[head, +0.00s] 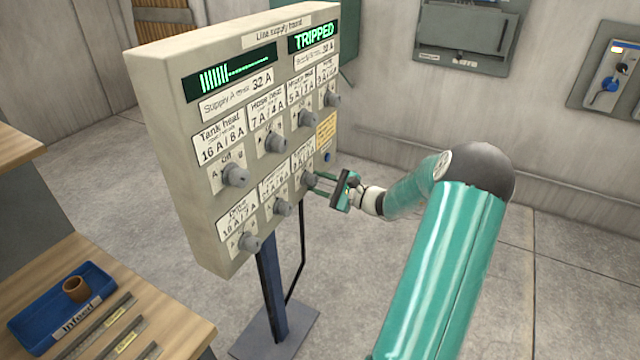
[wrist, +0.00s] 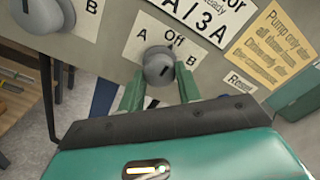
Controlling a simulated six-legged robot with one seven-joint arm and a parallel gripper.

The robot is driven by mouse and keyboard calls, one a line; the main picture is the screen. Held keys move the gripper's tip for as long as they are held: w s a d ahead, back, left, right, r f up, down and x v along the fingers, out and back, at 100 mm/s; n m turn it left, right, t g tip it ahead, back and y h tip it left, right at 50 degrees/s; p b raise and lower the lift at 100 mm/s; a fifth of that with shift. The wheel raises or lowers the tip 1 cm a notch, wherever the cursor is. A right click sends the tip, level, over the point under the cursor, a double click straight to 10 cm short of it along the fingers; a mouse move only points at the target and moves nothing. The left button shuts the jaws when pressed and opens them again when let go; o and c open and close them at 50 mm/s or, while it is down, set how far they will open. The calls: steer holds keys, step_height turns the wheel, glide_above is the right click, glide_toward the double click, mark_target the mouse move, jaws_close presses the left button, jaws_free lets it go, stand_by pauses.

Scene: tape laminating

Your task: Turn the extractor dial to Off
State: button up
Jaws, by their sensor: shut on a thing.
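The dial in my gripper is a round grey knob (head: 308,180) at the lower right of the supply board (head: 190,180). In the wrist view the knob (wrist: 158,66) has A at its left, Off above and B at its right. The label above it is cut off, ending in "or" and "A / 3 A". A short dark mark shows on the knob's face, but I cannot tell which letter it points to. My gripper (head: 318,184) reaches in from the right, and its green fingers (wrist: 160,84) are shut on the knob from both sides.
Several similar dials fill the board, including a neighbouring knob (wrist: 44,12). A TRIPPED display (head: 314,36) glows at the top. A yellow note (head: 326,130) and a blue reset button (head: 327,157) sit close by. A wooden bench (head: 150,310) with a blue tray (head: 40,318) stands at lower left.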

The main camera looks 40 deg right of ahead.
steer(key=shift+n, duration=0.3)
steer(key=o, duration=1)
steer(key=v, duration=1.4)
steer(key=shift+w+a, duration=0.1)
